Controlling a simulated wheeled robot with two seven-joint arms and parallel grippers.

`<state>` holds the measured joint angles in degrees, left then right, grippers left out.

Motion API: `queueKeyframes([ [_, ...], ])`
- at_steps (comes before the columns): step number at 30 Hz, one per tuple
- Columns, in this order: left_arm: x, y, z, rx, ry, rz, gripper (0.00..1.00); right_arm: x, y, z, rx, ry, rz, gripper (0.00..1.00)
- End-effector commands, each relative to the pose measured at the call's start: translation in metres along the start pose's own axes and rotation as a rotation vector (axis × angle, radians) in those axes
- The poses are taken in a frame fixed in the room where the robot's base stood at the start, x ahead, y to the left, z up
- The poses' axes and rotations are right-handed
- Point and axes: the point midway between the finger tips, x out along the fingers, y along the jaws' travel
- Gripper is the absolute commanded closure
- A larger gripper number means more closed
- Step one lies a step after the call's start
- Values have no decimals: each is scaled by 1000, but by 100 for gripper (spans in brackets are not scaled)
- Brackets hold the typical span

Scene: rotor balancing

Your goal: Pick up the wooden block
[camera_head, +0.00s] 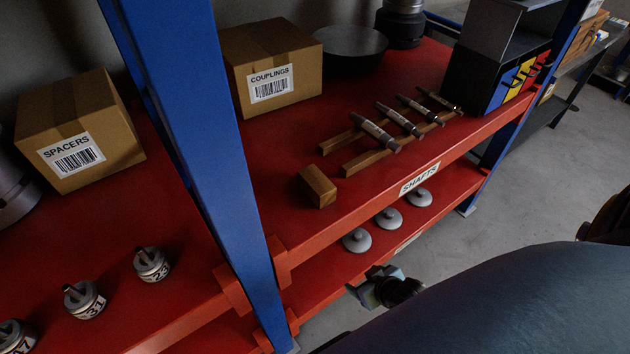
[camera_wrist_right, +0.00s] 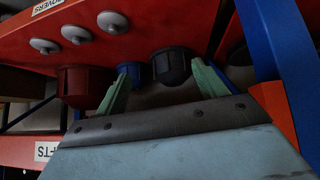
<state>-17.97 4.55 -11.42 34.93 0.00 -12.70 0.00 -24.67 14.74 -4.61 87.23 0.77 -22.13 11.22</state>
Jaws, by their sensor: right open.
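The wooden block (camera_head: 318,187) is a small brown block on the red upper shelf, near its front edge and right of the blue post. It stands apart from the wooden rails and does not show in the right wrist view. My right gripper (camera_head: 380,287) is low in front of the shelves in the head view, below and to the right of the block. In the right wrist view its two green fingers (camera_wrist_right: 161,72) are spread apart with nothing held between them. My left gripper is not in view.
Several shafts (camera_head: 390,135) lie on wooden rails right of the block. The COUPLINGS box (camera_head: 275,65) stands behind it. The blue post (camera_head: 205,130) is on its left. Pale discs (camera_head: 390,218) sit on the lower shelf. Red and dark bins (camera_wrist_right: 85,85) show in the wrist view.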

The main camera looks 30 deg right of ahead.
Motion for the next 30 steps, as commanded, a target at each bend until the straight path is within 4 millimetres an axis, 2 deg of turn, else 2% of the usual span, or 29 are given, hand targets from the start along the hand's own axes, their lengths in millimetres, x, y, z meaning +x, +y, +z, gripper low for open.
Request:
queueKeyframes([
  [1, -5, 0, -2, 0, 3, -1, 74, -18, 6, -41, 4, 73, 0, 29],
  [4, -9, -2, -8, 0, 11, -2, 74, -51, 10, -104, 16, 191, -7, 29],
  [6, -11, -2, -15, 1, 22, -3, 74, -73, 12, -137, 22, 258, -14, 29],
  [9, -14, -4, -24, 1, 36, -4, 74, -101, 12, -177, 26, 349, -30, 29],
  [12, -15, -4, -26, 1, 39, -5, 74, -125, 12, -206, 29, 422, -45, 29],
  [15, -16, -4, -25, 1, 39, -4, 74, -138, 11, -222, 32, 467, -58, 29],
  [17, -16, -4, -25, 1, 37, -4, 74, -138, 10, -228, 33, 480, -61, 29],
  [30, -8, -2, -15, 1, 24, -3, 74, -77, 6, -261, 33, 483, -61, 29],
])
